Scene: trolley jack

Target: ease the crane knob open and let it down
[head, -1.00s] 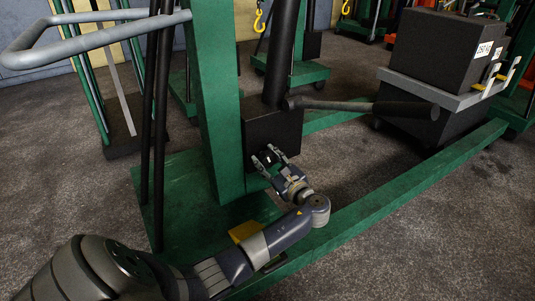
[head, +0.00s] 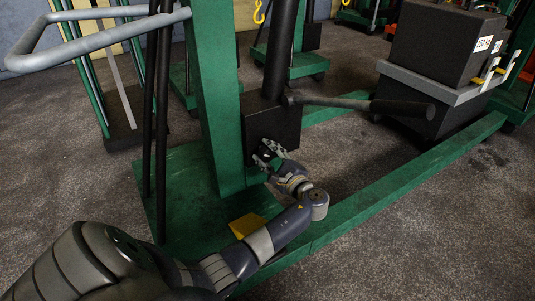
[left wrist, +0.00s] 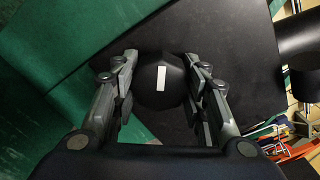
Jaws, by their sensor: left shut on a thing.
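The crane knob (left wrist: 158,94) is a black faceted knob with a white strip on its face, in the middle of the left wrist view. It sits on the black pump block (head: 272,125) at the foot of the green mast (head: 215,100). My left gripper (head: 268,154) reaches the lower front of that block and is shut on the knob. In the left wrist view, its fingers (left wrist: 160,88) lie on both sides of the knob. In the head view the fingers largely hide the knob. My right gripper is not in view.
A black pump handle (head: 370,104) sticks out rightward above my gripper. A green base leg (head: 410,185) runs along the floor to the right. A black weight (head: 445,45) with a white label rests on a grey platform (head: 425,84) at upper right. A grey push bar (head: 90,40) is at upper left.

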